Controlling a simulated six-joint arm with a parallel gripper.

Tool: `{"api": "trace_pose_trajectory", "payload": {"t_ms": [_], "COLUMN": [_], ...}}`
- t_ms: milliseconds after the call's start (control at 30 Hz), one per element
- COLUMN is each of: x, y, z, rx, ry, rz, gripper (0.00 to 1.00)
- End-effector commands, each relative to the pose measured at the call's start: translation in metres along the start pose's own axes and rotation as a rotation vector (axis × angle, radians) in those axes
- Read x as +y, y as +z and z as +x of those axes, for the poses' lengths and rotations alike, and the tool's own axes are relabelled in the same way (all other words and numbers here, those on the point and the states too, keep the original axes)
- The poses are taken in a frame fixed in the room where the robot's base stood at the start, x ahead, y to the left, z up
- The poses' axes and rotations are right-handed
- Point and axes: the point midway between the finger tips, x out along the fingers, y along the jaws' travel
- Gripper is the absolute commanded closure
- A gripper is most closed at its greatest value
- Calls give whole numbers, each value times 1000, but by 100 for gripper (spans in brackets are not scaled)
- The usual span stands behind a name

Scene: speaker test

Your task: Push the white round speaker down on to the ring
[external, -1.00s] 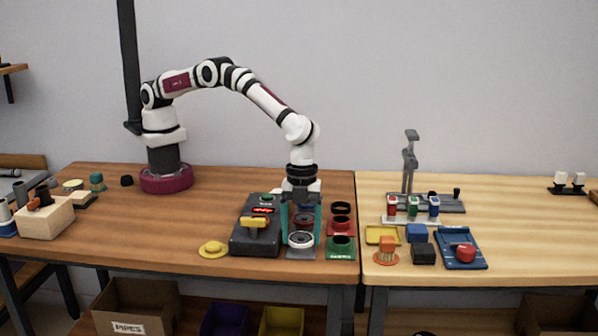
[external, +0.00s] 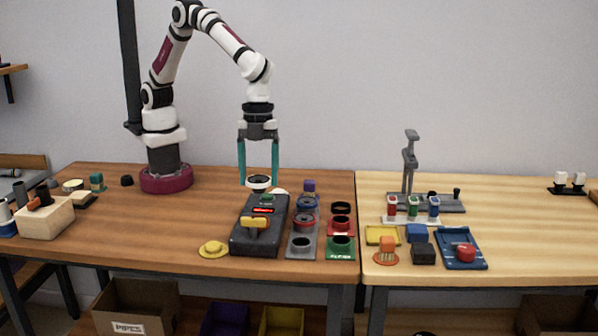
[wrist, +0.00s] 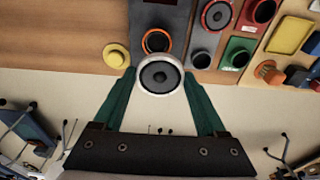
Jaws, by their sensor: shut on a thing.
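The white round speaker (external: 258,188) hangs between the teal fingers of my gripper (external: 258,184), behind and above the dark grey tester box. In the wrist view the speaker (wrist: 160,75) shows its dark cone and white rim, roughly face-on to the camera. The fingertips of my gripper (wrist: 160,78) flank it on both sides, shut on it. The wrist view also shows an orange ring (wrist: 144,41) with a dark middle beyond the speaker, on the dark box.
Red (external: 341,226) and green (external: 341,250) holders stand farther right. A yellow hat-shaped piece (external: 213,249) lies left.

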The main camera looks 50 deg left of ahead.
Motion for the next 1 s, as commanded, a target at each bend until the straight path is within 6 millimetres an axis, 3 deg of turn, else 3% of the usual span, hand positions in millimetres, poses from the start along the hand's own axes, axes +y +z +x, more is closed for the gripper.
{"api": "trace_pose_trajectory", "payload": {"t_ms": [133, 533, 1000], "x": [8, 8, 7], "y": [5, 12, 12], "z": [8, 61, 68], "rx": [-1, -2, -1], "ry": [2, 2, 1], "rz": [1, 0, 1], "gripper": [75, 75, 75]}}
